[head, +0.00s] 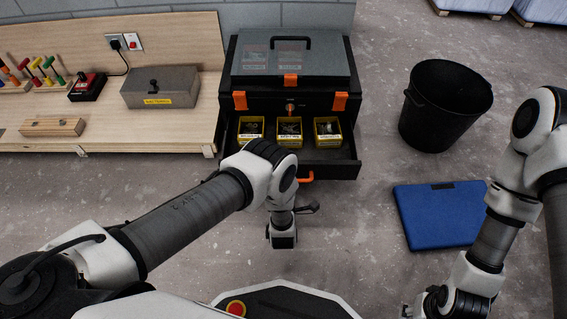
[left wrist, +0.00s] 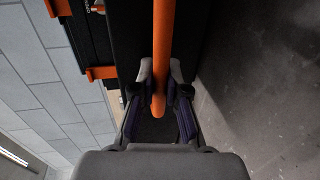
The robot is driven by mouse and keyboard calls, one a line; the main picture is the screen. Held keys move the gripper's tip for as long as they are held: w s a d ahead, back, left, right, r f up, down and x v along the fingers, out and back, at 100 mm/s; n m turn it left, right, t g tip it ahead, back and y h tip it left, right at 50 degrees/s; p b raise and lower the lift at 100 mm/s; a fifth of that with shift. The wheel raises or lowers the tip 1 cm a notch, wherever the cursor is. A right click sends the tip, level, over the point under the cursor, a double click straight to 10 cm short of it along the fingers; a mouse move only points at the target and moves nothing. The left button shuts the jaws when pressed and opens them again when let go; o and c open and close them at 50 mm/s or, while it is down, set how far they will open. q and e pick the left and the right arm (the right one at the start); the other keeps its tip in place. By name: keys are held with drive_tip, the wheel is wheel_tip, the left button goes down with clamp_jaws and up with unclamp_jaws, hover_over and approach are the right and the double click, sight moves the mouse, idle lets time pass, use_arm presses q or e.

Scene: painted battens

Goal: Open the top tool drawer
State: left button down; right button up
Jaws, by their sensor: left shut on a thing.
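The black tool chest (head: 232,78) stands against the wall in the head view. Its top drawer (head: 347,170) stands pulled out, with its inside showing. Three yellow bins of small parts (head: 289,131) stand in it. An orange handle (head: 306,177) shows at the drawer's front, partly hidden by my left arm. In the left wrist view, my left gripper (left wrist: 160,80) is shut on the orange handle (left wrist: 163,45), one finger on each side of it. In the head view my left wrist hides the fingers. My right arm is at the right; its gripper fingers are out of the frame.
A grey toolbox (head: 290,60) lies on the chest. A workbench (head: 110,138) with a grey metal box (head: 160,87) stands to the left. A black bin (head: 445,110) and a blue case (head: 437,215) are on the floor to the right.

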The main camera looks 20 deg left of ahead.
use_arm(q)
drive_tip(key=shift+f+p+v, duration=0.2)
drive_tip(key=shift+p+v, duration=0.2)
drive_tip(key=shift+v, duration=0.55)
drive_tip(key=shift+f+p+v, duration=0.2)
drive_tip(key=shift+p+v, duration=0.15)
drive_tip(key=shift+v, duration=0.65)
drive_tip(key=c, duration=1.2)
unclamp_jaws()
